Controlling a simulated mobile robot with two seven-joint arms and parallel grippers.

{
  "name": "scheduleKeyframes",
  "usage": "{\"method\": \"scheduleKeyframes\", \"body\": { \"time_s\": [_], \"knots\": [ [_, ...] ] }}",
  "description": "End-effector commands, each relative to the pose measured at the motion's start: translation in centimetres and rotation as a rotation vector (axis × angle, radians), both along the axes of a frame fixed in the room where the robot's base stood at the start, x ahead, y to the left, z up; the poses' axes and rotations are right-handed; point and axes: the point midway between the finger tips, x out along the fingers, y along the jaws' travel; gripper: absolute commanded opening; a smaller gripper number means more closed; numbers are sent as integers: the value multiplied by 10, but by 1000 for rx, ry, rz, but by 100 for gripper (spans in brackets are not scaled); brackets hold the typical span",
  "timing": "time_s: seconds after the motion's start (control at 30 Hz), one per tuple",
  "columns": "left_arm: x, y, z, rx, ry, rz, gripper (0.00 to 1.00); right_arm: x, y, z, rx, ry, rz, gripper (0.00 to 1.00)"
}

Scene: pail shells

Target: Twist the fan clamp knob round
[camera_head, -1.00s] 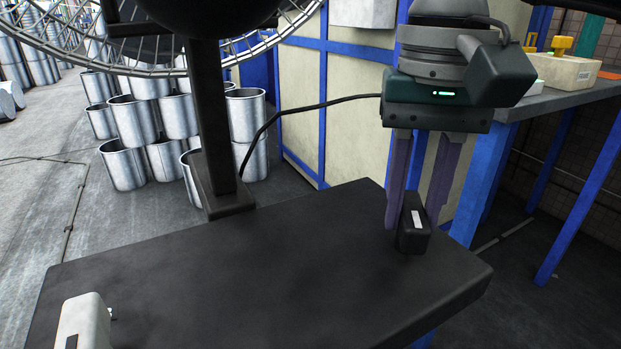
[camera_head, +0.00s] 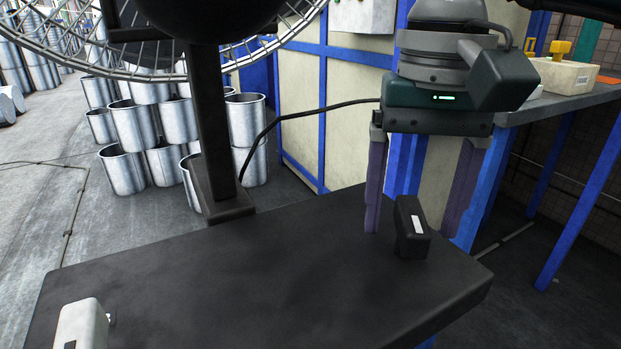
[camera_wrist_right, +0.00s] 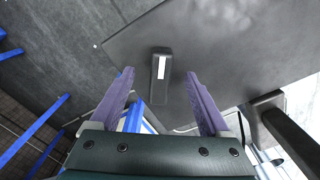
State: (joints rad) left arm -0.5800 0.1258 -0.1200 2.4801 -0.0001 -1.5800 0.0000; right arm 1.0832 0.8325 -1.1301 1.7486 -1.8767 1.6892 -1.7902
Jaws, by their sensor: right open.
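The knob (camera_head: 406,240) is a small black bar with a white mark, standing near the right end of a dark slab. In the right wrist view the knob (camera_wrist_right: 160,90) lies between the lines of the two fingers, with its long side running along them. My right gripper (camera_head: 415,232) is open, pointing down, with one purple finger on each side of the knob and visible gaps. Its fingertips also show in the right wrist view (camera_wrist_right: 159,74). The fan (camera_head: 205,60) stands on a black post at the slab's back edge. My left gripper is out of view.
The dark slab (camera_head: 250,270) is mostly bare. A pale box (camera_head: 80,325) sits at its front left. Several metal pails (camera_head: 135,165) are stacked behind. A grey bench (camera_head: 545,105) with blue legs stands right. A black cable runs behind the slab.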

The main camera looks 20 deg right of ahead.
Motion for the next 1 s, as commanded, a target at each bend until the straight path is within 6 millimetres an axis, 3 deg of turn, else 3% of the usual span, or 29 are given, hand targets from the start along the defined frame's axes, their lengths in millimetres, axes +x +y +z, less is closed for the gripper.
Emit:
{"method": "scheduleKeyframes", "body": {
  "time_s": [0.63,0.93,1.0],
  "knots": [
    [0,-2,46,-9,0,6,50,0,0,67,-1,-1,0,80],
    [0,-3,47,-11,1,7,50,0,0,70,0,0,0,80],
    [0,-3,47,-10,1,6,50,0,0,70,1,0,0,73]
  ]
}}
